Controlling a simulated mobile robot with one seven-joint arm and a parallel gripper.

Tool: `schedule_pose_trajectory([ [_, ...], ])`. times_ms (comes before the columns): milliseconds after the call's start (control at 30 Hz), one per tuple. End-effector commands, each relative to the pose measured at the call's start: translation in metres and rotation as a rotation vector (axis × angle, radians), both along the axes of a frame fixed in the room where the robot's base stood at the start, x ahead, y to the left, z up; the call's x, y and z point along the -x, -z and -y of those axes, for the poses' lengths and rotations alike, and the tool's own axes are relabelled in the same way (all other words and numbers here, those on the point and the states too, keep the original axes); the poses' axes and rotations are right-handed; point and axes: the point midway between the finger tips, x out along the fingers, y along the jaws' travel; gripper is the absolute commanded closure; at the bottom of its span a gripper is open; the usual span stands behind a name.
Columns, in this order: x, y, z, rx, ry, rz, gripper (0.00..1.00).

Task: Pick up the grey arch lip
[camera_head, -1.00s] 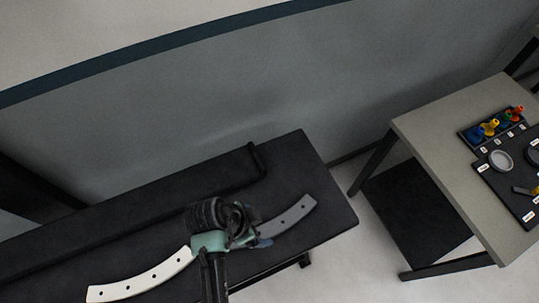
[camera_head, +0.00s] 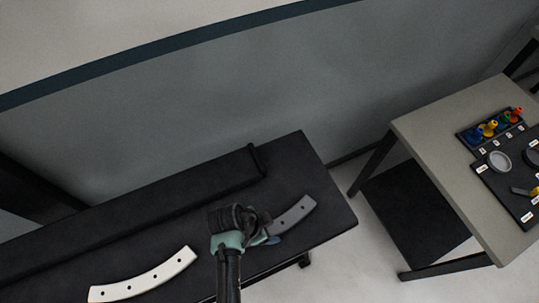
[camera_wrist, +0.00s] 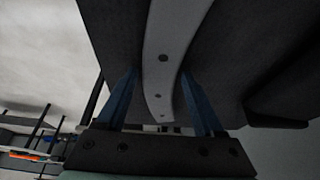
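The grey arch lip (camera_head: 294,214) is a curved grey strip with dark holes, lying on the black bench near its right end. Its left part is hidden behind my gripper in the head view. In the wrist view the strip (camera_wrist: 166,75) runs between the two blue fingers of my gripper (camera_wrist: 158,95). The fingers are apart, with a gap on each side of the strip. In the head view my gripper (camera_head: 272,240) is at the strip's left part. How high the fingertips are above the bench is hard to tell.
A white arch strip (camera_head: 145,277) with several holes lies left on the black bench (camera_head: 300,165). A long black roll (camera_head: 150,208) lies along the back. A grey table (camera_head: 440,130) with coloured pieces and a dark mat stands at the right, across a floor gap.

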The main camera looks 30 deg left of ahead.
Motion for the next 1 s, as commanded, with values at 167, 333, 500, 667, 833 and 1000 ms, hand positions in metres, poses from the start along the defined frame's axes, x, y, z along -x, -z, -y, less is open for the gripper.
schedule_pose_trajectory([
  [167, 0.0, 0.0, 0.0, 0.0, 0.0, 0.0, 0.65],
  [333, 0.0, 0.0, 0.0, 0.0, 0.0, 0.0, 0.95],
  [500, 0.0, -0.001, 0.0, 0.0, 0.0, 0.001, 1.0],
  [667, 0.0, -0.001, 0.0, 0.0, 0.0, 0.001, 1.0],
  [833, -0.001, -0.008, 0.0, -0.001, 0.0, 0.003, 1.0],
  [1000, -0.001, -0.031, -0.001, -0.003, 0.0, 0.005, 1.0],
])
